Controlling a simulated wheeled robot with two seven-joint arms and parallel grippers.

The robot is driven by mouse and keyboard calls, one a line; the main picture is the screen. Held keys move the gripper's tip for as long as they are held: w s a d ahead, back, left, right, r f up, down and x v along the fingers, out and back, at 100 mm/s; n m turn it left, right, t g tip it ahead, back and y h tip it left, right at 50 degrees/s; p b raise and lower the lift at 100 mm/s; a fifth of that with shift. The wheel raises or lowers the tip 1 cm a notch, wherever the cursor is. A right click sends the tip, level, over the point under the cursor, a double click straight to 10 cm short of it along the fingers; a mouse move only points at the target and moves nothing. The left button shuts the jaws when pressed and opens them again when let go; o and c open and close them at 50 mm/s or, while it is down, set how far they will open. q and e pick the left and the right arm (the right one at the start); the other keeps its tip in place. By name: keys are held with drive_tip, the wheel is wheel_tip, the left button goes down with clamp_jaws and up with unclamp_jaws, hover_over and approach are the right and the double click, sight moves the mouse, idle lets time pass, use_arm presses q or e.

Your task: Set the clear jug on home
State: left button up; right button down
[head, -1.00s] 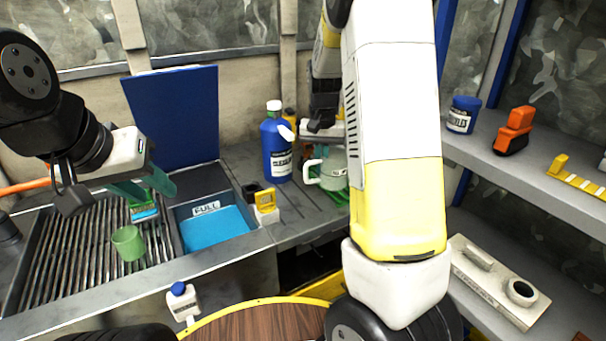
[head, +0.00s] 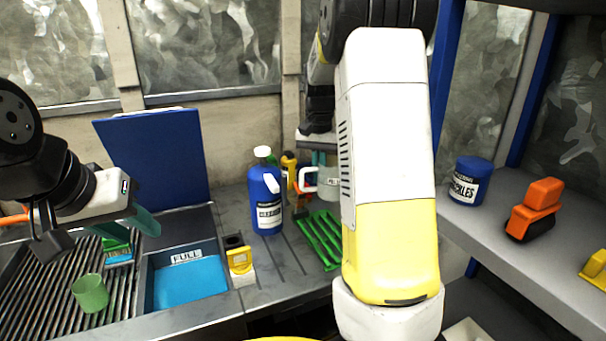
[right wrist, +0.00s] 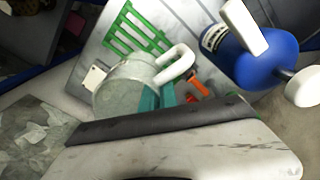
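The clear jug (head: 329,184), greyish with a white handle, is at the back of the counter area, partly behind my right arm. My right gripper (head: 319,158) reaches down to it from above. In the right wrist view the teal fingers (right wrist: 157,98) are closed at the jug's (right wrist: 122,88) wall near the handle, and it hangs apart from the green slatted rack (head: 322,240). No label reading home is visible. My left gripper (head: 138,222) is open and empty above the sink's left side.
A blue bottle (head: 266,200) stands left of the jug, with an orange and yellow tool (head: 291,175) behind. A blue basin (head: 188,284), yellow-topped block (head: 240,262) and green cup (head: 90,293) are left. A shelf at right holds a blue tub (head: 470,181) and orange object (head: 535,208).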

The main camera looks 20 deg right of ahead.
drive_tip(key=shift+f, duration=6.45)
drive_tip(key=shift+f, duration=0.6)
drive_tip(key=c, duration=1.6)
unclamp_jaws()
drive_tip(key=shift+o, duration=0.3)
drive_tip(key=o, duration=0.5)
drive_tip(key=shift+s+a+r, duration=0.1)
drive_tip(key=shift+s+r, duration=0.05)
drive_tip(key=shift+r, duration=3.35)
